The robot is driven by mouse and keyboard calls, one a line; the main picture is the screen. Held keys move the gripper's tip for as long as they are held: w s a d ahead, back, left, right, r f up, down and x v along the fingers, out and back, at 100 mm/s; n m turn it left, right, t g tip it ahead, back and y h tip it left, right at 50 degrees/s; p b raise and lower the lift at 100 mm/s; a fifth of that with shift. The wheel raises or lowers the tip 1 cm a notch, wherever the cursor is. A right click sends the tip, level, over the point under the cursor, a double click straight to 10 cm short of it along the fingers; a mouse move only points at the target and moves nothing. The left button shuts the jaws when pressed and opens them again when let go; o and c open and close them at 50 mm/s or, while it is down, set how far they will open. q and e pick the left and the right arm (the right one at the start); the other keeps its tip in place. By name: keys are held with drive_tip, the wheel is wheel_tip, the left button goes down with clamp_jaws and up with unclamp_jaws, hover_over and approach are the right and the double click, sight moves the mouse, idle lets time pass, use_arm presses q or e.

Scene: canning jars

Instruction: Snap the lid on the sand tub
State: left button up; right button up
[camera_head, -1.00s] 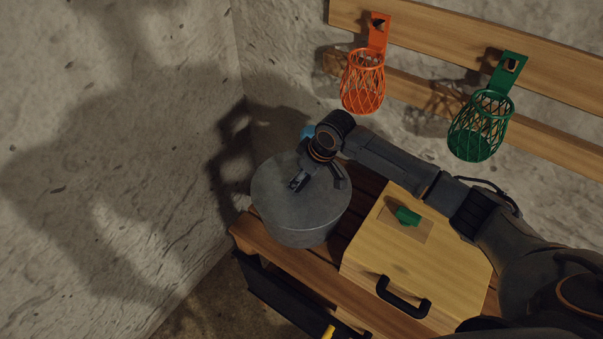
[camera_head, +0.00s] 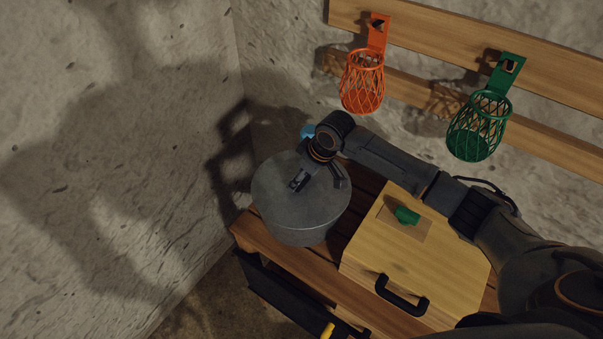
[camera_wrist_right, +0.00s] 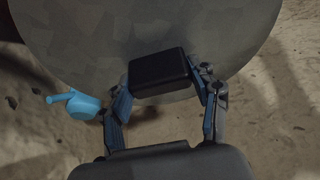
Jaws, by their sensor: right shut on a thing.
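The sand tub (camera_head: 308,235) is a wide grey metal-looking drum at the left end of the wooden bench. Its round grey lid (camera_head: 282,200) lies over the top; I cannot tell whether it is fully snapped down. In the right wrist view the lid (camera_wrist_right: 110,40) fills the upper part, with a black block-shaped knob (camera_wrist_right: 160,72) on it. My right gripper (camera_head: 318,180) is over the lid, and its fingers (camera_wrist_right: 160,92) are shut on the knob's two sides. My left gripper is not in view.
A pale wooden box (camera_head: 400,262) with a black handle and a green piece (camera_head: 407,216) on top stands right of the tub. A blue item (camera_head: 308,131) is behind it. Orange (camera_head: 362,82) and green (camera_head: 478,125) baskets hang on wall rails.

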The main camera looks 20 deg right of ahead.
drive_tip(key=shift+f+p, duration=0.1)
drive_tip(key=shift+p, duration=0.95)
idle(1.8)
idle(0.3)
drive_tip(key=o, duration=1.4)
drive_tip(key=shift+o, duration=1.4)
drive_tip(key=shift+f, duration=0.1)
